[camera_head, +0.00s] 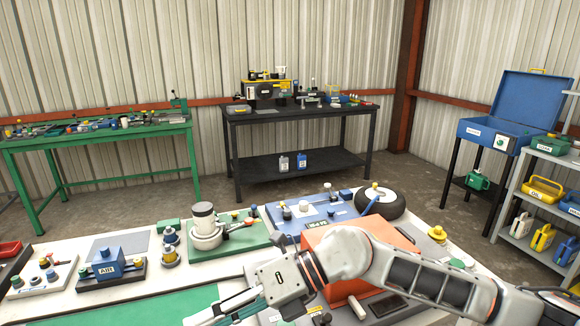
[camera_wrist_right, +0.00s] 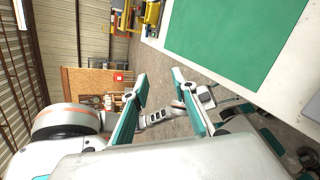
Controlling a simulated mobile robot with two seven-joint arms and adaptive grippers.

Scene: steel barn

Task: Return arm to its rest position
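My right arm comes in from the right in the head view and reaches leftward above the white workbench (camera_head: 60,240). Its gripper (camera_head: 228,312) is at the bottom edge, near a green mat (camera_head: 150,312), and partly cut off. In the right wrist view the two teal-padded fingers of the right gripper (camera_wrist_right: 160,82) stand apart with nothing between them. The green mat (camera_wrist_right: 235,40) shows there at upper right, beyond the fingers. My left gripper is not seen in the head view.
An orange-red block (camera_head: 345,240) stands close under my right arm. A blue box marked AIR (camera_head: 107,262), a white-and-grey pump-like unit (camera_head: 205,228) and a black wheel (camera_head: 380,203) are on the bench. Green (camera_head: 100,136) and black (camera_head: 300,112) tables stand beyond.

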